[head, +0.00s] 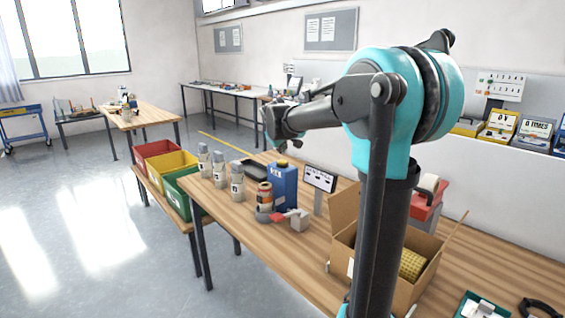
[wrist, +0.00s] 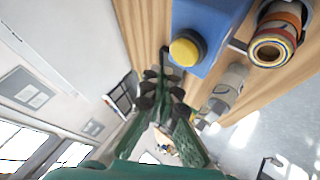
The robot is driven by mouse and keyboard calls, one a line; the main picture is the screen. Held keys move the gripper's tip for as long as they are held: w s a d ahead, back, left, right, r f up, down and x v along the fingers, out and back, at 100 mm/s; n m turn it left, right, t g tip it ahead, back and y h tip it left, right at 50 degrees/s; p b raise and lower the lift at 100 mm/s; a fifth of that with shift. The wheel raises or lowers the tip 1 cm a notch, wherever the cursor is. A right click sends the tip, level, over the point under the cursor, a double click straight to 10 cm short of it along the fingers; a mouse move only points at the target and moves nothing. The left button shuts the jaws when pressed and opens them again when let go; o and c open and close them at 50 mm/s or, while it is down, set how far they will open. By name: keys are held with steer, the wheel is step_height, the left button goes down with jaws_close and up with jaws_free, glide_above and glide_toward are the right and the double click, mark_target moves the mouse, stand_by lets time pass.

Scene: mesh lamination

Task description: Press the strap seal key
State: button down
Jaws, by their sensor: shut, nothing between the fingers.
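No key marked as the strap seal key can be made out. A small panel with a white face and dark markings (head: 320,178) stands on a post on the wooden table; its markings are too small to read. My gripper (wrist: 165,80) shows in the wrist view with its dark fingertips together and nothing held. In the head view its end is over the back of the table, and the fingers are hard to make out.
An open cardboard box (head: 375,272) and a red tape dispenser (head: 424,205) stand right of the panel. Coloured bins (head: 181,200) line the left side.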

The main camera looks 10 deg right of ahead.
mark_target(282, 161)
steer(key=shift+r, duration=1.9)
